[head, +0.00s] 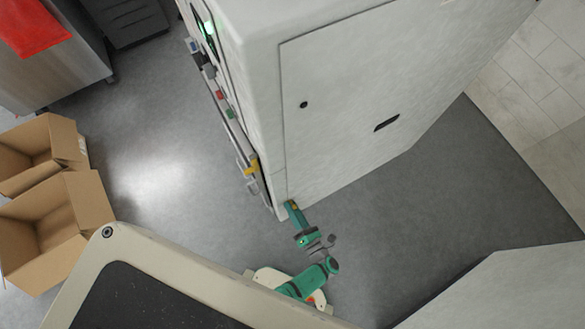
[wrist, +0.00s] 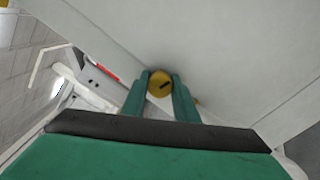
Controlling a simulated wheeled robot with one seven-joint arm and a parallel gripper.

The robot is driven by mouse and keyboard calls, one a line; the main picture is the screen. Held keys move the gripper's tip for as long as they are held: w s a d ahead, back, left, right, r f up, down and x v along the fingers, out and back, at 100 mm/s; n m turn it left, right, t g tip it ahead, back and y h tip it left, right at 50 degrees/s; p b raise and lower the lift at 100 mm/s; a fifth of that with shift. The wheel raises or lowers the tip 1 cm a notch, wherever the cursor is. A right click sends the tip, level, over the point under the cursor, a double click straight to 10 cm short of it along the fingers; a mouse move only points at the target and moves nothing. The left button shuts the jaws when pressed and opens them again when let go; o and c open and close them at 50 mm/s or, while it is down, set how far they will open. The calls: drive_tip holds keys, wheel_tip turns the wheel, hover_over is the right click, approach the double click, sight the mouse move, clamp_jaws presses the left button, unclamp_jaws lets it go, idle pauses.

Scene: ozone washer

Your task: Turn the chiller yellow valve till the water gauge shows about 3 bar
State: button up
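The yellow valve (wrist: 160,84) is a round knob with a dark slot, on the pale wall of the machine in the wrist view. My gripper (wrist: 161,78) has its two green fingers apart, one on each side of the knob. The knob fills the gap between the tips, but I cannot tell whether the fingers press on it. In the head view my gripper (head: 293,204) is at the low near corner of the white cabinet (head: 340,110), where a small yellow patch shows. I cannot make out a readable water gauge in either view.
A yellow handle (head: 251,166) and red and green parts sit on the cabinet's left face. Open cardboard boxes (head: 60,215) stand on the floor at left. A metal table (head: 55,70) with a red cloth is at upper left. Grey floor between is clear.

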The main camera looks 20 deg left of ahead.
drive_tip(key=shift+m, duration=0.3)
drive_tip(key=m, duration=0.5)
drive_tip(key=shift+m, duration=0.4)
drive_tip(key=m, duration=1.2)
drive_tip(key=shift+m, duration=0.4)
drive_tip(key=m, duration=0.5)
drive_tip(key=shift+d, duration=0.1)
drive_tip(key=shift+m, duration=0.4)
drive_tip(key=o, duration=1.1)
drive_tip(key=shift+c, duration=0.2)
